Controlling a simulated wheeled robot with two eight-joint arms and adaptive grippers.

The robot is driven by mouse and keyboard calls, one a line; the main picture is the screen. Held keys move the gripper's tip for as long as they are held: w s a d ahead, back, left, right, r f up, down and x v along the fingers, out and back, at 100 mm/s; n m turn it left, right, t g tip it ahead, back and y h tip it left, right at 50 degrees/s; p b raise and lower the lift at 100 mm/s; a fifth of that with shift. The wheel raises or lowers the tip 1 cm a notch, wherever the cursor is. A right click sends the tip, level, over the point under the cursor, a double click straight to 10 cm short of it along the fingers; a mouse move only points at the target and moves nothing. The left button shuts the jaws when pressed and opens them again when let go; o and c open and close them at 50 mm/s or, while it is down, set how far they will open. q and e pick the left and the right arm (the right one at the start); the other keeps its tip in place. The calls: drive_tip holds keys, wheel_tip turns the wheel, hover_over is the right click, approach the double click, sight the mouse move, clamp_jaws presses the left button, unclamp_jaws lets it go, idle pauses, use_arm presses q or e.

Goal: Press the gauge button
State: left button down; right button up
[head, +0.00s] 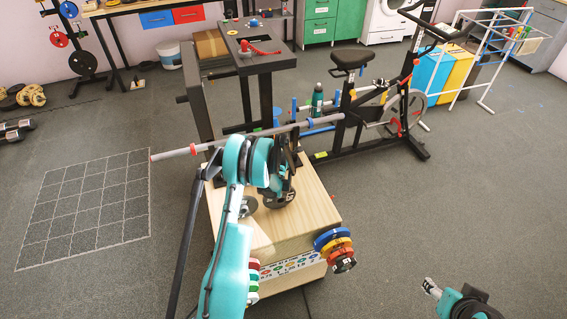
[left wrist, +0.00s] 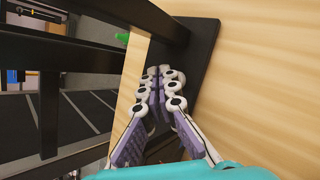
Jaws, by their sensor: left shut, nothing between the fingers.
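I cannot make out a gauge button in either view. My left arm reaches over a wooden platform (head: 285,222) in the head view, and its fingertips are not clear there. In the left wrist view my left gripper (left wrist: 165,75) is shut and empty, its purple-padded fingers together in front of a black plate (left wrist: 200,65) on pale wood. I cannot tell whether the tips touch the plate. My right gripper (head: 431,286) shows at the bottom right of the head view, away from the platform; its finger opening is unclear.
A black stand (head: 285,61) carries a red item (head: 263,50). A barbell bar (head: 233,138) crosses above the platform. Coloured weight discs (head: 333,240) hang at its right corner. An exercise bike (head: 352,135) stands behind. The floor at right is clear.

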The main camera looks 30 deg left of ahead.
idle(0.3)
use_arm(q)
drive_tip(key=shift+f+b, duration=0.5)
drive_tip(key=shift+b, duration=0.05)
drive_tip(key=shift+f, duration=0.1)
idle(0.5)
drive_tip(key=shift+r, duration=0.65)
drive_tip(key=shift+r+p, duration=1.85)
drive_tip(key=shift+r, duration=1.1)
